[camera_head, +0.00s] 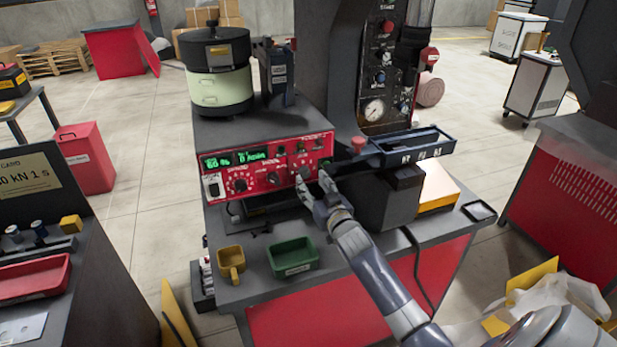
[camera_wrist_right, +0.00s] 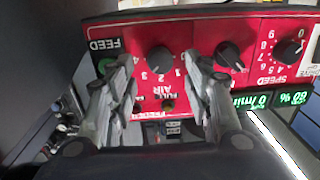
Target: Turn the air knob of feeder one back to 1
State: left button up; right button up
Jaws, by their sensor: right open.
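The red control panel (camera_head: 265,170) on the front of the bowl feeder (camera_head: 217,75) carries a row of black knobs. The air knob (camera_wrist_right: 160,59), labelled AIR with a small number scale, shows upside down in the right wrist view. I cannot tell which number its pointer marks. My right gripper (camera_head: 314,182) is in front of the panel's right part. In the wrist view its open fingers (camera_wrist_right: 157,62) stand on either side of the air knob; I cannot tell whether they touch it. My left gripper is not in view.
A dark tray (camera_head: 415,147) juts out right of the panel. A green bin (camera_head: 292,258) and yellow cup (camera_head: 231,262) stand below.

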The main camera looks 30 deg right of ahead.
aim_at(306, 175)
jog(key=shift+w+d, duration=0.2)
jog(key=shift+w, duration=0.65)
jog(key=shift+w+d, duration=0.15)
jog(key=shift+w, duration=0.65)
jog(key=c, duration=1.1)
